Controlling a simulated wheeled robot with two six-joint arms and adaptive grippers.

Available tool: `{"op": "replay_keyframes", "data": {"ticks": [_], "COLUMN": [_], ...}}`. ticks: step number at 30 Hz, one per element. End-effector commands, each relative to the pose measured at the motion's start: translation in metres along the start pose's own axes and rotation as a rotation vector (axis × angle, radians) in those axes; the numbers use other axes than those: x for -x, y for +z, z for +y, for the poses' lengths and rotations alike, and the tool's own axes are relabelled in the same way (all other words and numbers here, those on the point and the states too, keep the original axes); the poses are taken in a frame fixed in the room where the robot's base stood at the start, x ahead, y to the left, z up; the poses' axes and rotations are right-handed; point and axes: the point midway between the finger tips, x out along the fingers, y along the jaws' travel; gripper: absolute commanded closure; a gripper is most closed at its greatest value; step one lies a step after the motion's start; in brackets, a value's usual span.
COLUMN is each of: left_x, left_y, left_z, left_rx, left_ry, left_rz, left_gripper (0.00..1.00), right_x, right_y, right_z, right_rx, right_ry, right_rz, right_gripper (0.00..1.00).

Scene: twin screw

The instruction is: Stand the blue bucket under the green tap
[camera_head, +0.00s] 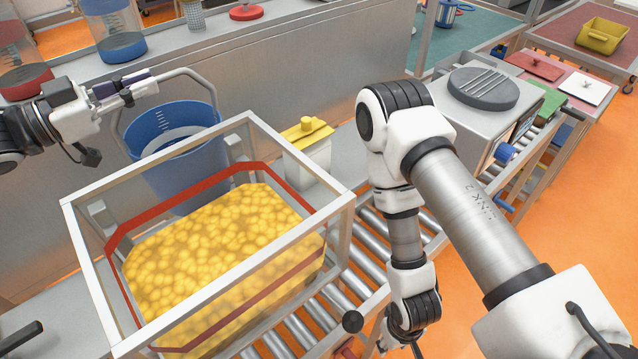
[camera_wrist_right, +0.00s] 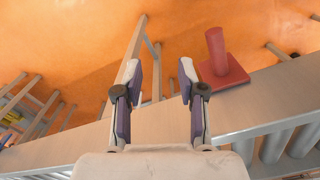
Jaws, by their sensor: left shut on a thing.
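The blue bucket (camera_head: 170,135) is upright behind the clear bin, whose frame hides its lower part; I cannot tell what it rests on. Its grey bail handle is raised. My left gripper (camera_head: 135,88) comes in from the left and is shut on the bucket's handle, above the rim. I see no green tap in either view. My right gripper (camera_wrist_right: 160,83) is open and empty in the right wrist view, over the edge of a conveyor frame.
A framed clear bin of yellow pieces (camera_head: 205,250) stands on the roller conveyor (camera_head: 360,260), in front of the bucket. A white container with a yellow top (camera_head: 308,150) is right of the bucket. A red post (camera_wrist_right: 219,62) is near my right gripper.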

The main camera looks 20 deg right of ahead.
Motion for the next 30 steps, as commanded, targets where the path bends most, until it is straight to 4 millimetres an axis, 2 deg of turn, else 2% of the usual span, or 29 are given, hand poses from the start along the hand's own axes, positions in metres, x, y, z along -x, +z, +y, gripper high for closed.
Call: {"op": "replay_keyframes", "data": {"ticks": [1,3,6,11,13,18,27,30], "left_x": [0.004,0.008,0.01,0.01,0.01,0.01,0.009,0.009], "left_y": [0.034,0.052,0.062,0.06,0.066,0.1,0.15,0.158], "left_z": [0.003,0.002,0.002,0.002,0.003,0.009,0.019,0.021], "left_rx": [0.001,0.002,0.0,0.001,0.005,0.009,0.005,0.002], "left_ry": [-0.007,-0.014,-0.018,-0.018,-0.017,-0.017,-0.017,-0.017], "left_rz": [0.002,0.0,-0.001,-0.002,-0.003,-0.005,-0.004,-0.003], "left_gripper": [1.0,1.0,1.0,1.0,1.0,1.0,1.0,1.0], "right_x": [-0.029,-0.04,-0.044,-0.04,-0.037,-0.025,-0.009,-0.009], "right_y": [0.0,0.0,-0.001,-0.001,-0.001,-0.001,-0.001,-0.001], "right_z": [0.0,0.0,0.0,0.0,0.0,0.0,0.0,0.0], "right_rx": [0.0,0.0,0.0,0.0,0.0,0.0,0.0,0.0], "right_ry": [0.0,0.0,0.0,0.0,0.0,0.0,0.0,0.0], "right_rz": [0.0,0.0,0.001,0.002,0.002,0.002,0.002,0.001], "right_gripper": [0.6,0.6,0.6,0.6,0.6,0.6,0.6,0.6]}}
